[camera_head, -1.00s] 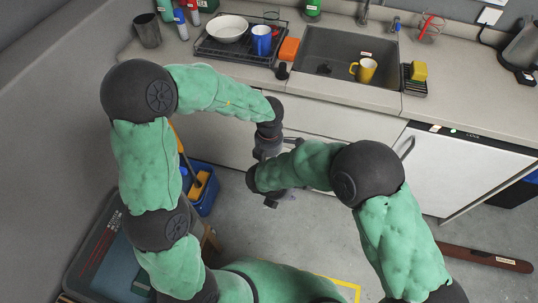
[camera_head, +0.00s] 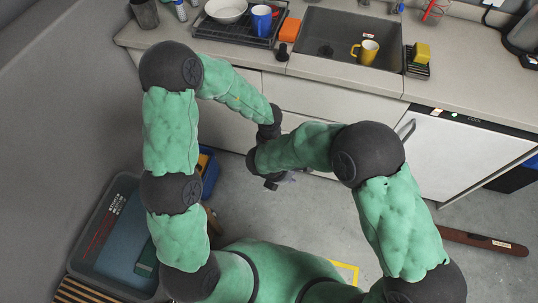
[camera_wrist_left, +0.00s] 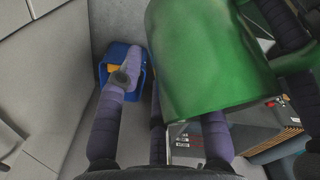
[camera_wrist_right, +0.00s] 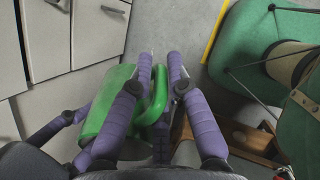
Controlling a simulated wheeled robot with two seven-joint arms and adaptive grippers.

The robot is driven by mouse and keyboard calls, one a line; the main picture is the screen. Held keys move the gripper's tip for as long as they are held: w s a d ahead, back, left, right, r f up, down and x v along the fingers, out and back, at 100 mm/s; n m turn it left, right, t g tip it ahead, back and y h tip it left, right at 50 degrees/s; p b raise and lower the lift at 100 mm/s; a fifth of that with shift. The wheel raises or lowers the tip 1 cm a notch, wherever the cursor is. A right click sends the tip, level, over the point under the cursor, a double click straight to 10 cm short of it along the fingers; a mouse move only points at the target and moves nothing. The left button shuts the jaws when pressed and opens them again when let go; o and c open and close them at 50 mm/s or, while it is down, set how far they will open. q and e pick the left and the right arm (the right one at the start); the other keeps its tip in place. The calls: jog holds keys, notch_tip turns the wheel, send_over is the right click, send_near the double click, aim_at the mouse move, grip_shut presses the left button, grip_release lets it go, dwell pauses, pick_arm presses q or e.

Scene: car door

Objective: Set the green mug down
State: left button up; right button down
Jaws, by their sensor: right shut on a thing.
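The green mug fills the upper middle of the left wrist view (camera_wrist_left: 215,60), very near. It also shows in the right wrist view (camera_wrist_right: 105,105), with its handle between the purple fingers of my right gripper (camera_wrist_right: 163,75), which is shut on it. My left gripper (camera_wrist_left: 165,85) has its fingers spread; one finger stands left of the mug, and another is partly hidden behind it. My left fingers also show at the left of the right wrist view. In the head view my right gripper (camera_head: 278,180) hangs over the floor before the counter; the mug is hidden there.
The counter (camera_head: 330,80) holds a sink (camera_head: 345,25) with a yellow mug (camera_head: 366,51), and a black rack (camera_head: 240,35) with a white bowl (camera_head: 226,10) and a blue mug (camera_head: 262,18). A blue bin (camera_head: 211,172) and a large tub (camera_head: 120,240) stand on the floor at left.

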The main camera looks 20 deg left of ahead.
pick_arm(q)
grip_shut()
pick_arm(e)
jog(key=shift+r, duration=0.1)
jog(key=shift+r, duration=0.65)
jog(key=shift+r, duration=0.15)
jog(key=v, duration=1.1)
jog(key=shift+s+a, duration=0.2)
jog(key=shift+r, duration=0.1)
